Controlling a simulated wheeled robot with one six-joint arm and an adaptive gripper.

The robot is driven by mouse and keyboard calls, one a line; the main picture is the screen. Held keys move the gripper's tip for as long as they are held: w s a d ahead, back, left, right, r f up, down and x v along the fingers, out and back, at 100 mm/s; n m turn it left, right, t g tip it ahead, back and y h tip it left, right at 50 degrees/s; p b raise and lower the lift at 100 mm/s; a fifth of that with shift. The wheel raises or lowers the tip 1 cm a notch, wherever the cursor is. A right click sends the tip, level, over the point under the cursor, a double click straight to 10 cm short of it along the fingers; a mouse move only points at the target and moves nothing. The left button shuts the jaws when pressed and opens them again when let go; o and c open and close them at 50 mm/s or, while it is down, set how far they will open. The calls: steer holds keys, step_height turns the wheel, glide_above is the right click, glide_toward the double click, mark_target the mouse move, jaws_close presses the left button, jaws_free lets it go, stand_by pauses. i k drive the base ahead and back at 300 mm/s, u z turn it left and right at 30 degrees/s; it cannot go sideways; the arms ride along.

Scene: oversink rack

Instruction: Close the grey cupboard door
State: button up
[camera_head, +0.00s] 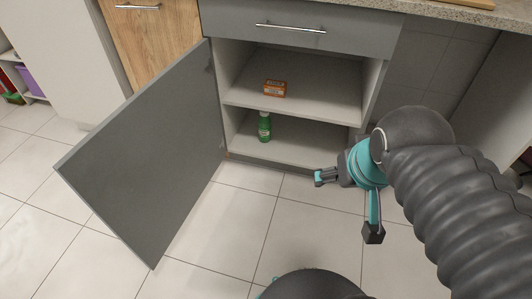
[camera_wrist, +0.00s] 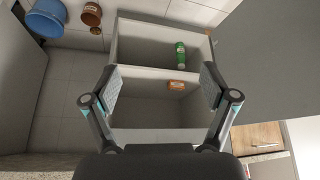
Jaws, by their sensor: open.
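The grey cupboard door (camera_head: 150,150) stands wide open in the head view, hinged at the cupboard's left side and swung out over the floor. In the wrist view the door (camera_wrist: 268,65) fills the upper right. The cupboard (camera_head: 300,88) is open, with its shelf and base showing. My gripper (camera_head: 320,178) is in front of the cupboard's lower right, apart from the door. In the wrist view my gripper (camera_wrist: 160,85) has its two fingers spread wide with nothing between them.
An orange box (camera_head: 275,88) sits on the shelf and a green bottle (camera_head: 264,127) stands on the cupboard base. A grey drawer (camera_head: 300,32) is shut above. The wrist view shows a blue tub (camera_wrist: 46,17) and a brown pot (camera_wrist: 91,14). Floor before the cupboard is clear.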

mark_target(142, 171)
steer(key=z, duration=2.9)
steer(key=k, duration=2.9)
steer(key=u, duration=1.7)
